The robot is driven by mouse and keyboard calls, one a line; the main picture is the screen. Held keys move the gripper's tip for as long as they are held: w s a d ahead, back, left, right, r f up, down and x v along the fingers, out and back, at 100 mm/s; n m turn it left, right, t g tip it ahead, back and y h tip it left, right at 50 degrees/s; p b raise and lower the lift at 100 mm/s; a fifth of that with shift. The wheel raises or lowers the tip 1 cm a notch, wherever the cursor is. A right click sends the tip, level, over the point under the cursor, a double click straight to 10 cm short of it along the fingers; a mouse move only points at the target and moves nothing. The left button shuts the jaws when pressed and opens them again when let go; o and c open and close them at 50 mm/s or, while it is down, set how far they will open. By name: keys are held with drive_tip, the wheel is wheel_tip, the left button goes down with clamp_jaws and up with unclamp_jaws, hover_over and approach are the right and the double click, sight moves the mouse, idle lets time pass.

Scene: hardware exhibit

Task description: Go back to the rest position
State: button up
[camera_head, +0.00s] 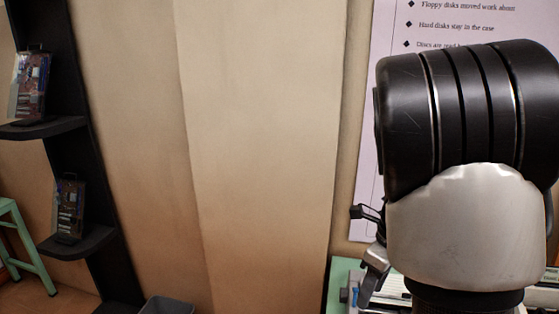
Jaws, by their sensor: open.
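My arm's large black and white link fills the right side of the head view. Part of my gripper (368,252) shows at the left edge of that link, in front of the wall and above the green table. Its dark and grey finger parts stand apart, and it is open with nothing seen between them. The rest of the gripper is hidden behind the link.
A green table (340,277) with several small items stands at the lower right, partly hidden. A black shelf stand (83,150) holds two boards at the left. A green stool (25,245) and grey bin (168,306) stand low. A poster (385,120) hangs behind.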

drive_tip(key=s+a+r+n+t, duration=0.2)
drive_tip(key=s+a+r+n, duration=0.2)
drive_tip(key=s+r+n, duration=0.4)
drive_tip(key=s+a+r+n+t+h, duration=0.1)
drive_tip(key=s+a+r+n+t, duration=0.2)
drive_tip(key=n, duration=1.6)
drive_tip(key=shift+s+a+r, duration=1.05)
drive_tip(key=shift+s+r, duration=1.35)
drive_tip(key=shift+r, duration=0.1)
